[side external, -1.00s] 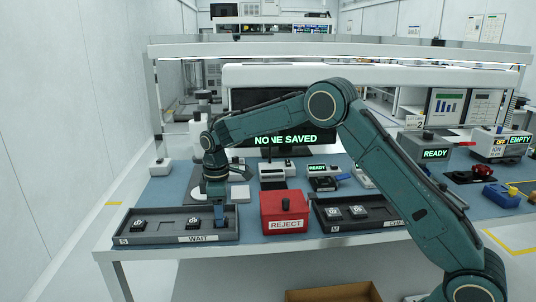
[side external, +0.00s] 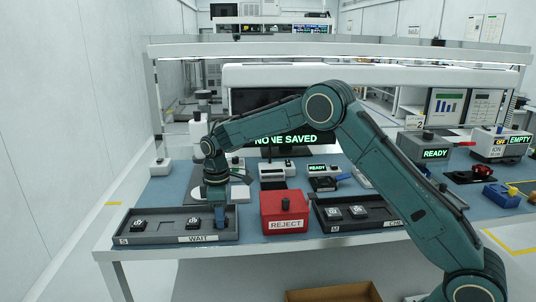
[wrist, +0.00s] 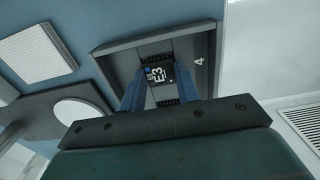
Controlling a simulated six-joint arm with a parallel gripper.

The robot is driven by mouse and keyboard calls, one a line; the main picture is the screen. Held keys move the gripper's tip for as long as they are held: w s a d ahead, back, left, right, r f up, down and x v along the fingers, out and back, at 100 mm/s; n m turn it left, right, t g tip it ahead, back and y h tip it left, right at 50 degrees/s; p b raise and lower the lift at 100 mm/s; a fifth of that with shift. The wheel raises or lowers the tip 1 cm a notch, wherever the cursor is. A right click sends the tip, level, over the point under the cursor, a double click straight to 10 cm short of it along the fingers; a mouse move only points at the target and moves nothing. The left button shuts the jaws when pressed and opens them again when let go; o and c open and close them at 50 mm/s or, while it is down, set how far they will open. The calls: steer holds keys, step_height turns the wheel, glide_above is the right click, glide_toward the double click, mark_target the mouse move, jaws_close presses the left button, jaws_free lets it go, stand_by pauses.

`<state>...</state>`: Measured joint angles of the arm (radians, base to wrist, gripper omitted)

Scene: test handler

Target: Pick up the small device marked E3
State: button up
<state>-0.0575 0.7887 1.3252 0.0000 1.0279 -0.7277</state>
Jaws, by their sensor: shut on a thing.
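The small black device marked E3 (wrist: 157,75) sits between the two blue fingers of my gripper (wrist: 160,88) in the wrist view. My gripper is shut on it, with one finger on each side. The device is at the tray place marked 4; I cannot tell whether it still touches the tray floor. In the side view my gripper (side external: 220,217) points down at the right end of the dark WAIT tray (side external: 165,240), and the device is hidden there.
Two other devices lie in the WAIT tray, one at left (side external: 138,225) and one nearer my gripper (side external: 193,223). The red REJECT box (side external: 284,208) stands close to the right. Another dark tray (side external: 365,226) with two devices lies beyond it.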

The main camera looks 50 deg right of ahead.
steer(key=shift+r, duration=0.15)
steer(key=shift+r, duration=2.35)
